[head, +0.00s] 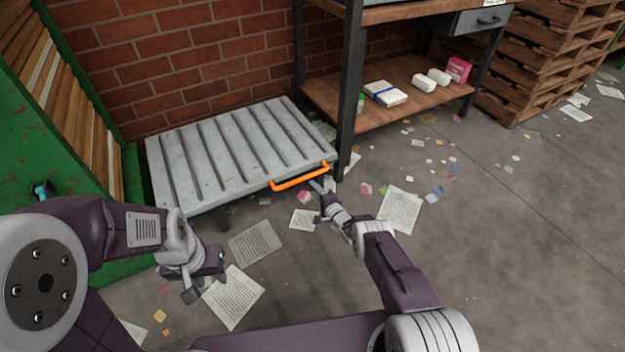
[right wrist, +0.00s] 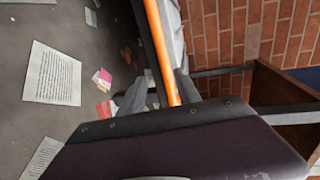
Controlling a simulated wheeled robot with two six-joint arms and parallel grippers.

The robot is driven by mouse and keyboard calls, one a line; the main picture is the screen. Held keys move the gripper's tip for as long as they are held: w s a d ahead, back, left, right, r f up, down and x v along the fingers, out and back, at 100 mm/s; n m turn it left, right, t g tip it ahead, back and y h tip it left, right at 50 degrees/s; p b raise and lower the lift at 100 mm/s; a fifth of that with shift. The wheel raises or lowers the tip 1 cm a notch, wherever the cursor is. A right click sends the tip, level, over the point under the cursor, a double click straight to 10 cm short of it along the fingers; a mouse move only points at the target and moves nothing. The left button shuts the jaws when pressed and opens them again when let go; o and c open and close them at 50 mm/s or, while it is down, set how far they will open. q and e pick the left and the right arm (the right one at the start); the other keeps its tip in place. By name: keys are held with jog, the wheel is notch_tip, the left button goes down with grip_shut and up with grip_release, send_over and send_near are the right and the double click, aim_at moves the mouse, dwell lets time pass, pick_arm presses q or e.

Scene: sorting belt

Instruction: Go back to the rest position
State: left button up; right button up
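My right gripper (head: 324,186) is just in front of the right end of the orange handle (head: 300,177) on the grey slatted panel (head: 235,150). In the right wrist view its two fingers (right wrist: 158,92) stand apart. The orange bar (right wrist: 160,50) shows in the gap between them, and I cannot tell whether they touch it. My left gripper (head: 205,287) hangs low at the left over the paper-strewn floor. Its fingers look apart, with nothing between them.
A workbench (head: 400,100) with a lower shelf of small items stands to the right of the panel. Wooden pallets (head: 545,55) are stacked at the back right. A green container (head: 50,150) is at the left. Papers (head: 400,210) litter the otherwise clear floor.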

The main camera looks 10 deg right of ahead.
pick_arm(q)
jog(key=shift+r, duration=0.45)
